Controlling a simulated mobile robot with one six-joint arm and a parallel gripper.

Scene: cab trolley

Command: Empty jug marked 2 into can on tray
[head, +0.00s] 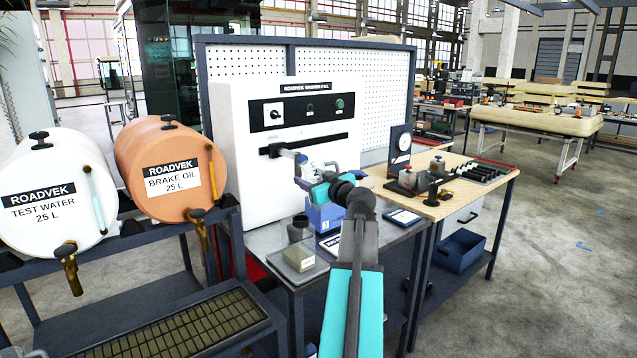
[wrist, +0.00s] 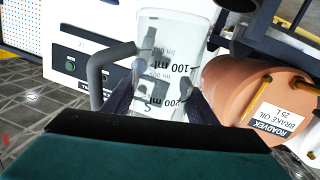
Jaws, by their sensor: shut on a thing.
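My gripper (head: 318,182) is shut on a clear jug (head: 307,164) marked 2, held up in front of the white washer-fill cabinet. In the wrist view the jug (wrist: 165,62) shows 100 ml and 200 ml marks, a grey handle on its left and a dark finger at either side. I cannot tell how much liquid is in it. A dark grey can-like cup (head: 299,229) stands below and to the left of my gripper, on the steel bench. I cannot make out a separate tray under it.
The white cabinet (head: 240,130) stands close behind the jug. A blue holder (head: 325,217) and a beige block (head: 299,258) are on the bench. A white test water drum (head: 45,190) and an orange brake oil drum (head: 165,160) are at left. A dial gauge (head: 401,145) stands on the wooden bench.

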